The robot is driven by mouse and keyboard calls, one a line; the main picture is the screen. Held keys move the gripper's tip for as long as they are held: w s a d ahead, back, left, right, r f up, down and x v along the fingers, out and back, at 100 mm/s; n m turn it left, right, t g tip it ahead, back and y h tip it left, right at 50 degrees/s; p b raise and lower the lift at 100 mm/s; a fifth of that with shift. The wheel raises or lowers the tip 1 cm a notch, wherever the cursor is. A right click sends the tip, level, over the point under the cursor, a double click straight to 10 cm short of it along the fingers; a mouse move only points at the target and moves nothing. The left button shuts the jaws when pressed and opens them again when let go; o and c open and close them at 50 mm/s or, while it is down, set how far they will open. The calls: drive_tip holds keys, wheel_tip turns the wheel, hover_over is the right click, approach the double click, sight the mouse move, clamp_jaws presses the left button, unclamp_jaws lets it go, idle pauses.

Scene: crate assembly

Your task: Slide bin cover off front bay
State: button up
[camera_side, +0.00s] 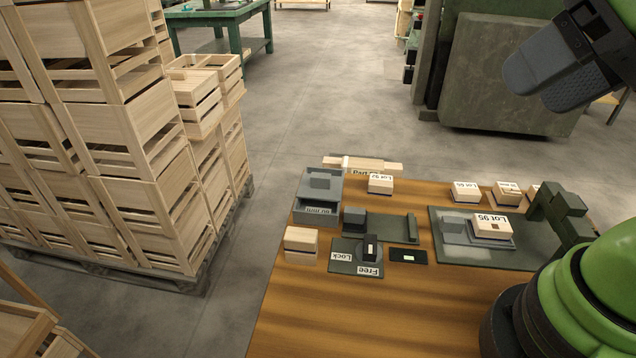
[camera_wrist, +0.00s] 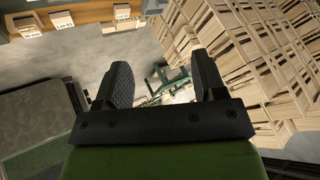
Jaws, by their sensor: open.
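A grey bin (camera_side: 317,208) stands at the far left corner of the wooden table (camera_side: 370,318). Its front carries a label. A flat grey cover (camera_side: 335,191) lies on top, with a darker square piece in its middle. I cannot tell which part counts as the front bay. My gripper (camera_side: 537,88) is high at the upper right of the side view, far above and to the right of the bin. In the wrist view my gripper (camera_wrist: 163,78) is open, its fingers wide apart with nothing between them. The bin is not clearly visible in the wrist view.
Several wooden blocks stand on the table, one on a fixture plate (camera_side: 492,252) at right. A Lock/Free plate (camera_side: 345,267) and a dark green slide base (camera_side: 385,227) sit near the bin. Stacked crates (camera_side: 150,135) stand left of the table. The table's front is clear.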

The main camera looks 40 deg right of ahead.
drive_tip(key=shift+c, duration=0.3)
drive_tip(key=shift+w, duration=0.1)
drive_tip(key=c, duration=0.3)
drive_tip(key=n+g+y, duration=0.1)
drive_tip(key=n+g, duration=0.3)
drive_tip(key=n, duration=0.9)
hover_over(321, 176)
drive_tip(key=s+d, duration=0.3)
wheel_tip(321, 176, down, 17)
drive_tip(key=x, duration=1)
drive_tip(key=shift+w, duration=0.15)
drive_tip(key=shift+a, duration=0.1)
clamp_jaws()
